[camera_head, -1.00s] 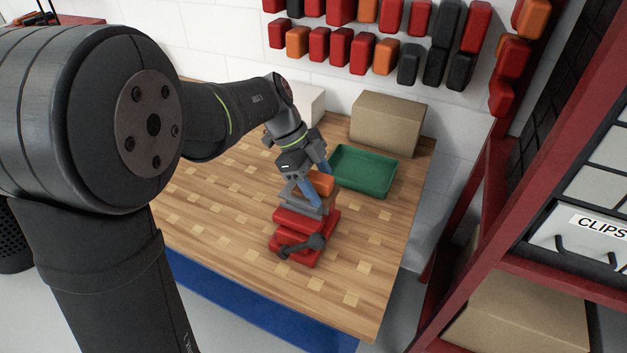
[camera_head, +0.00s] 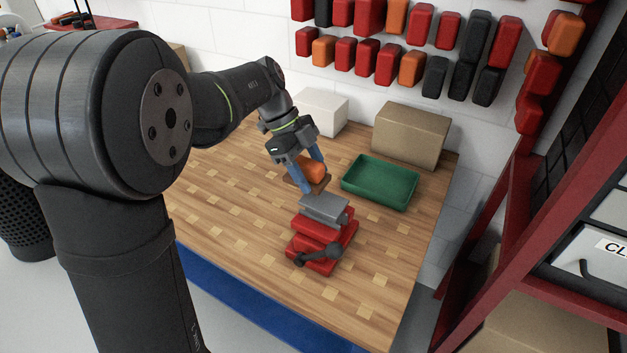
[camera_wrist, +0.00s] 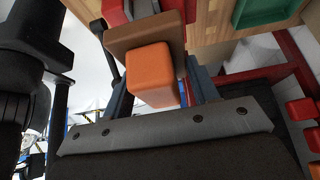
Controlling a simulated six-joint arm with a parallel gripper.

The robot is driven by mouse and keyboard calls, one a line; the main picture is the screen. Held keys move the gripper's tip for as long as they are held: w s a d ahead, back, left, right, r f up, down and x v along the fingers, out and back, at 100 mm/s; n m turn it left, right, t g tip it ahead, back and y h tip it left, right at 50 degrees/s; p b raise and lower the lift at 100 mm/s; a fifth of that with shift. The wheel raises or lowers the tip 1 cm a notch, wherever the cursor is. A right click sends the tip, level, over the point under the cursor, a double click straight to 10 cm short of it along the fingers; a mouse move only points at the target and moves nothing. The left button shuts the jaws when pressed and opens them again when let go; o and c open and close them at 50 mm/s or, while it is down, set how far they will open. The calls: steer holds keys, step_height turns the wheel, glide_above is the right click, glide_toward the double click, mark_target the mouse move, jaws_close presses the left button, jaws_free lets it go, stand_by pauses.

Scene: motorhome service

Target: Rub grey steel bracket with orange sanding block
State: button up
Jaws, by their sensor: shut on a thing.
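The orange sanding block (camera_head: 313,171) has a brown pad on its underside. My gripper (camera_head: 309,173) is shut on the block, with one blue finger on each side. In the wrist view the orange block (camera_wrist: 151,76) sits between the fingers, with its brown pad (camera_wrist: 143,36) beyond. The grey steel bracket (camera_head: 326,207) lies flat on top of the red vise (camera_head: 325,238), its upper face in view. The block is up and to the left of the bracket, apart from it in the picture. How high the block is above the bench I cannot tell.
A green tray (camera_head: 378,185) is on the wooden bench right of the block. A brown box (camera_head: 410,136) and a white box (camera_head: 321,112) stand behind, near the wall. The vise handle (camera_head: 318,256) sticks out in front. The bench's left part is clear.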

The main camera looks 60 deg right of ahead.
steer(key=shift+r, duration=2.6)
steer(key=w+a+f+n+t+h, duration=0.25)
steer(key=w+a+n, duration=0.25)
steer(key=w, duration=0.5)
steer(key=w+a+f+n+t+h, duration=0.15)
steer(key=w+a+f+n, duration=0.35)
steer(key=w, duration=0.5)
steer(key=w+a+f+n+t+h, duration=0.15)
steer(key=w+a+n, duration=0.35)
steer(key=w, duration=0.6)
steer(key=w+a+f+n+t+y, duration=0.1)
steer(key=w+a+n, duration=0.4)
steer(key=a, duration=0.6)
steer(key=w+a+f+n+t+y, duration=0.1)
steer(key=w+a+f+n+t, duration=0.2)
steer(key=a+n, duration=0.3)
steer(key=w+a+f+n+t+y, duration=0.1)
steer(key=w+a+n, duration=0.5)
steer(key=a, duration=1.1)
step_height(320, 180, down, 2)
steer(key=shift+w+f+n+t+y, duration=0.15)
steer(key=shift+w+n+t+y, duration=0.2)
steer(key=shift+t, duration=0.3)
steer(key=shift+d, duration=0.15)
